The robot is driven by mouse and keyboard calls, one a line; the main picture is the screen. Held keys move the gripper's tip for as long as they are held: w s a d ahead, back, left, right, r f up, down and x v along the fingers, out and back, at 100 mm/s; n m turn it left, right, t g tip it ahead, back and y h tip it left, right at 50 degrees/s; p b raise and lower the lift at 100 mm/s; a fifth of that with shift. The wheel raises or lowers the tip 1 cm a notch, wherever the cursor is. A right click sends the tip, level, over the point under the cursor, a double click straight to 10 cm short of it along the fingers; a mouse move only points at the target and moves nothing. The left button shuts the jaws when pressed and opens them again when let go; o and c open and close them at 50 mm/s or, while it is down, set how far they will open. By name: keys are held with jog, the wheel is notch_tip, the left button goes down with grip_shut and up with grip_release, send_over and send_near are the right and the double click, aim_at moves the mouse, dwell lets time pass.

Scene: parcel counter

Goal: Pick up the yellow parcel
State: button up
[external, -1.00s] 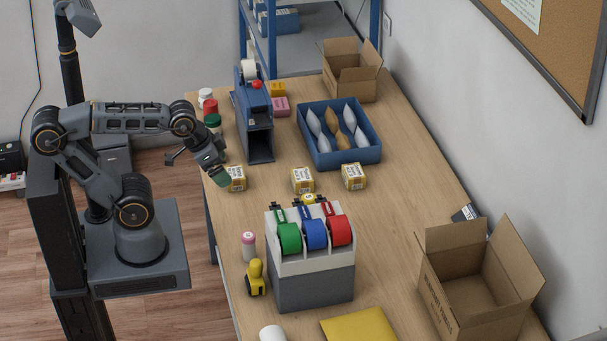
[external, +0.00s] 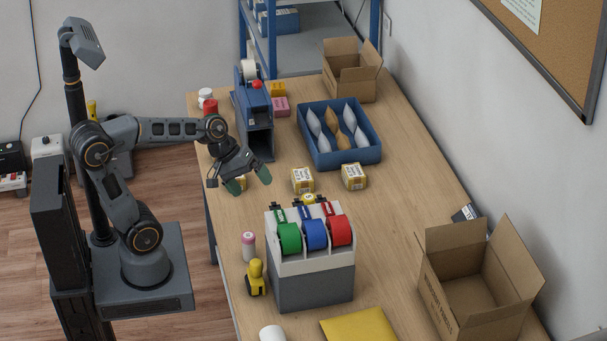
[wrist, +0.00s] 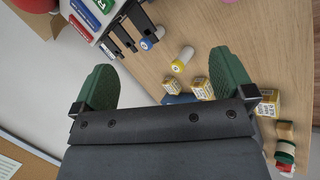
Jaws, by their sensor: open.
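Three small yellow parcels with white labels stand on the wooden counter. The middle one (external: 303,181) and the right one (external: 353,177) are in plain sight in the external view. The left one (external: 243,184) is mostly hidden behind my gripper (external: 249,181). My gripper is open and empty, with its two green fingertips spread above or beside the left parcel; the exact gap is unclear. In the wrist view, parcels show at the middle (wrist: 172,89), beside it (wrist: 203,89), and outside the right finger (wrist: 267,103).
A tape dispenser (external: 313,285) with green, blue and red rolls stands in front of the parcels. A blue bin (external: 345,160) of pouches is behind them. A blue machine (external: 258,145) stands behind my gripper. An open carton (external: 440,290) is at right, with bare counter between.

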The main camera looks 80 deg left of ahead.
jog(key=w+a+f+n+t+b, duration=0.3)
jog(key=w+a+f+n+b, duration=0.25)
jog(key=a+f+n, duration=0.3)
jog(key=n+t+y+b, duration=0.3)
jog(key=n+t+b, duration=0.3)
jog(key=n, duration=0.9)
send_near(298, 175)
jog(key=shift+g, duration=0.6)
jog(key=x, duration=0.2)
jog(key=r+b+x, duration=0.1)
jog(key=x, duration=0.1)
jog(key=shift+w+d+f, duration=0.15)
jog(key=shift+w, duration=0.45)
jog(key=shift+x, duration=3.25)
jog(key=shift+c, duration=0.2)
jog(key=c, duration=0.8)
